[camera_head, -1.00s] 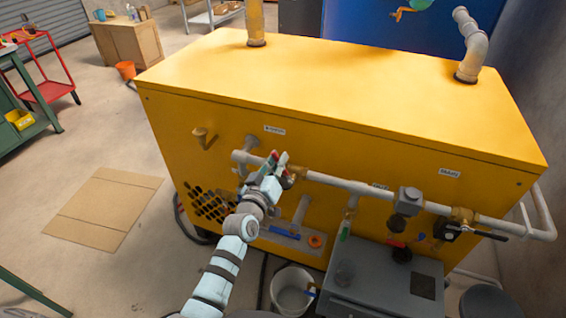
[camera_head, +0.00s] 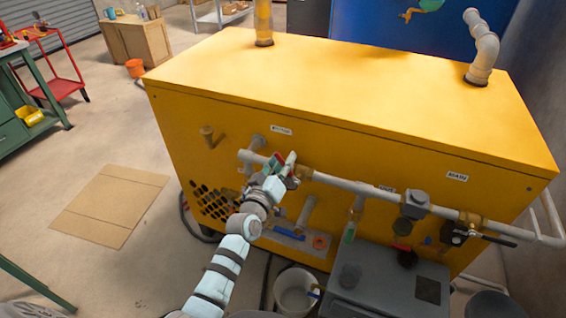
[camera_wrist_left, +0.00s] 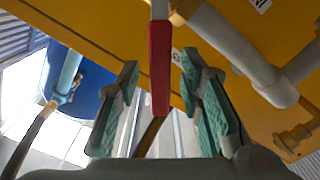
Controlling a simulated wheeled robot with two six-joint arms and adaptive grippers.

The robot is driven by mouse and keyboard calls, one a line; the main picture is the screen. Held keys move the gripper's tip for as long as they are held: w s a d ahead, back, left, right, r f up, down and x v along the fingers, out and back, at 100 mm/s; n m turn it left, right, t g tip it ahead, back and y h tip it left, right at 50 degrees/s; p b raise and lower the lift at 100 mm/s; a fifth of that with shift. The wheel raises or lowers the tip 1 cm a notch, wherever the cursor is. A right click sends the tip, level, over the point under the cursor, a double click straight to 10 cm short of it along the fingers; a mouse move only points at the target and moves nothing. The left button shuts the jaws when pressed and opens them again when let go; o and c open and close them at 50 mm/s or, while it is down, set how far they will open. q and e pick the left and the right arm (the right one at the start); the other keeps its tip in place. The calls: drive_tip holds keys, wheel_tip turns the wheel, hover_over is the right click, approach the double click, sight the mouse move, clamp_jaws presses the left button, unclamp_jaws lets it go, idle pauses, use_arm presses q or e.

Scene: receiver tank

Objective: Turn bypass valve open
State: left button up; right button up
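The bypass valve's red lever (camera_wrist_left: 160,65) hangs between the two teal fingers of my left gripper (camera_wrist_left: 158,85) in the left wrist view. Gaps show on both sides of it, so the fingers are open around it and not touching it. In the head view my left gripper (camera_head: 280,168) is at the left part of the grey pipe, in front of the yellow tank housing (camera_head: 340,95). It hides most of the valve there. A small white label (camera_head: 281,130), too blurred to read, sits above. My right gripper is not in view.
Along the pipe (camera_head: 345,183) to the right are a grey box fitting (camera_head: 415,203) and a valve with a black lever (camera_head: 490,238) under the MAIN label (camera_head: 457,177). A grey case (camera_head: 385,285) and a white bucket (camera_head: 295,290) stand below.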

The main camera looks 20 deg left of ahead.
use_arm(q)
drive_tip(key=shift+s, duration=0.1)
drive_tip(key=s, duration=1.2)
drive_tip(key=shift+a, duration=0.4)
drive_tip(key=shift+w, duration=0.1)
